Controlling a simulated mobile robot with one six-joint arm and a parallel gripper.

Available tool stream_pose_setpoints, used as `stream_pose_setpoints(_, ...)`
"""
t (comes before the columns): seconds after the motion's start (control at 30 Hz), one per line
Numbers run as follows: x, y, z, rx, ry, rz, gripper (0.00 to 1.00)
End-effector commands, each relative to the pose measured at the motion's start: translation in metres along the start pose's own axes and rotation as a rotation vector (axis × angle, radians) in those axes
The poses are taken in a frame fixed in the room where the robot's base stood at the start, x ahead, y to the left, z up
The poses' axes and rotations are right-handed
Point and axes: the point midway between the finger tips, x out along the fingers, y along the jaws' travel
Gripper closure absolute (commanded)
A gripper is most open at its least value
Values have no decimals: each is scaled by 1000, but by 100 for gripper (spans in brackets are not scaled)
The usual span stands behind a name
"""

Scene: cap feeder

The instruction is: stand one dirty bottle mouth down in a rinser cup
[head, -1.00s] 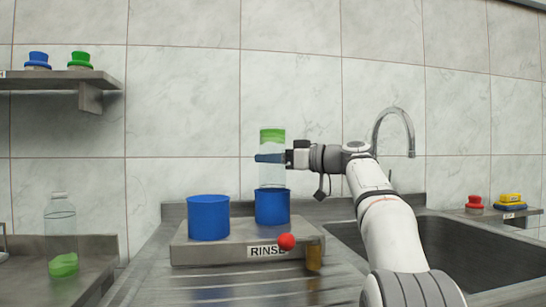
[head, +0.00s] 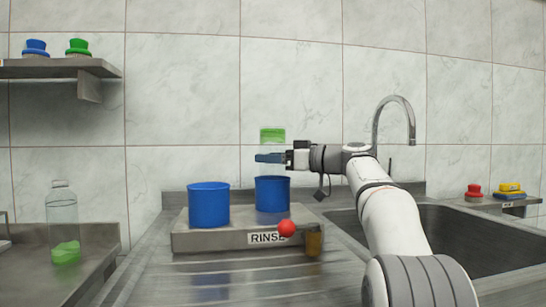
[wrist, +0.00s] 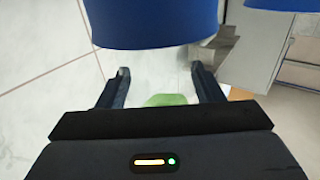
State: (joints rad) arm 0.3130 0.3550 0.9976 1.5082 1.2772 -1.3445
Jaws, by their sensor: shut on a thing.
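My gripper (head: 268,158) is shut on a clear bottle (head: 272,135) held upside down over the right blue cup (head: 272,195). The green dirt shows at the bottle's upper end. Its lower end passes behind the cup's rim, so its mouth is hidden; I cannot tell if it touches the cup's bottom. In the wrist view the fingers of my gripper (wrist: 160,78) stand on both sides of the bottle's green end (wrist: 170,99), below a blue cup. The left blue cup (head: 208,205) looks empty from outside. Another clear bottle (head: 63,220) with green dirt stands upright at left.
The cups stand on a grey rinser block (head: 210,241) with a red ball-shaped knob (head: 286,228) in front. A sink (head: 450,235) with a tall faucet (head: 395,105) lies right. A shelf (head: 60,68) at upper left holds blue and green caps. Red and yellow items stand far right.

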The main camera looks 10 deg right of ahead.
Motion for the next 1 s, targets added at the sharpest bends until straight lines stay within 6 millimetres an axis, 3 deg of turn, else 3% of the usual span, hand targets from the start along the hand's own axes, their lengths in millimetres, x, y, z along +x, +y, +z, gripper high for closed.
stream_pose_setpoints(0.13, 0, 0, 0, -1, 0, 0, 61)
stream_pose_setpoints(0.17, 0, 0, 0, -1, 0, 0, 39)
stream_pose_setpoints(0.47, 0, 0, 0, -1, 0, 0, 14)
stream_pose_setpoints(0.77, -5, 0, -1, 0, 0, 2, 14)
stream_pose_setpoints(1.0, -43, 1, -2, 0, 0, 5, 14)
